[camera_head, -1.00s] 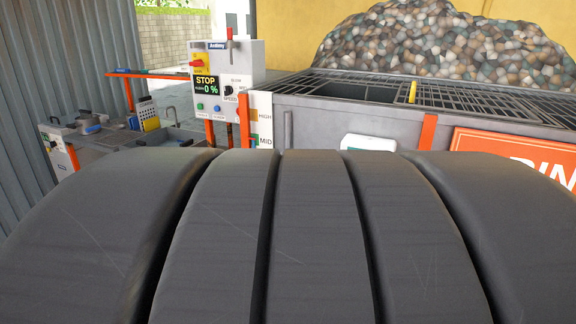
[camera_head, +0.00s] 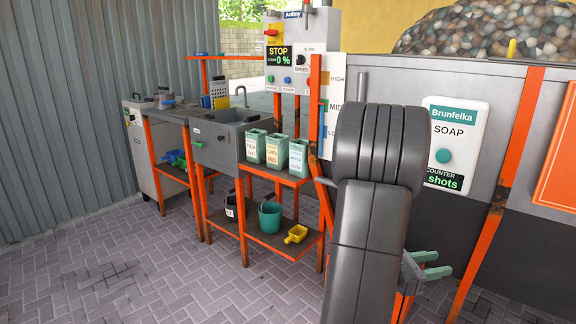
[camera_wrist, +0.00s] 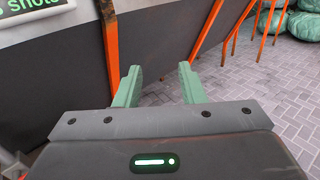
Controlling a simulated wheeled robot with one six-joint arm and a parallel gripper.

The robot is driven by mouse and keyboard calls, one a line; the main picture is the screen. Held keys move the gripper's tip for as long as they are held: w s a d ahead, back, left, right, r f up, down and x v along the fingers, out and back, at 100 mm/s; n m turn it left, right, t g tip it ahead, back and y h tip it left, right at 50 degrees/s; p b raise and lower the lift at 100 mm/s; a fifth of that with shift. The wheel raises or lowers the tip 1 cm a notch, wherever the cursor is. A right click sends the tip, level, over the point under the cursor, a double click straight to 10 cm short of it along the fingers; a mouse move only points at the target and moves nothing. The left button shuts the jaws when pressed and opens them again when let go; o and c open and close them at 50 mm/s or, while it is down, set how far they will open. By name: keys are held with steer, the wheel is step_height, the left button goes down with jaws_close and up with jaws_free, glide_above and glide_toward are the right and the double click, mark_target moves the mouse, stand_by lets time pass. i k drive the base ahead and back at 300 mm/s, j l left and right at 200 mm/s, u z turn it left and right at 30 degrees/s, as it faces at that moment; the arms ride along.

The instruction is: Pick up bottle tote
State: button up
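Three pale green totes with white labels stand in a row on the upper shelf of an orange-framed rack: a left tote (camera_head: 255,147), a middle tote (camera_head: 275,150) and a right tote (camera_head: 297,156). The lettering is small, so I cannot tell for sure which is the bottle tote. My gripper (camera_head: 432,264) is to the right of and lower than the totes, near the grey machine. In the wrist view its two green fingers (camera_wrist: 158,84) stand apart with nothing between them. No tote shows in the wrist view.
The rack's lower shelf holds a dark bucket (camera_head: 231,207), a teal bucket (camera_head: 270,217) and a yellow scoop (camera_head: 296,234). A sink (camera_head: 232,125) stands behind. Orange posts (camera_head: 500,190) line the machine. Paved floor (camera_head: 160,270) at left is open. Green sacks (camera_wrist: 303,22) lie far right.

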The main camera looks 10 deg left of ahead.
mark_target(299, 167)
steer(key=i+u, duration=0.25)
steer(key=u, duration=0.15)
steer(key=i+u, duration=0.2)
steer(key=u, duration=0.2)
steer(key=i+u, duration=0.25)
steer(key=u, duration=0.2)
steer(key=i+l+u, duration=0.1)
steer(key=i+l, duration=0.55)
steer(key=i, duration=0.1)
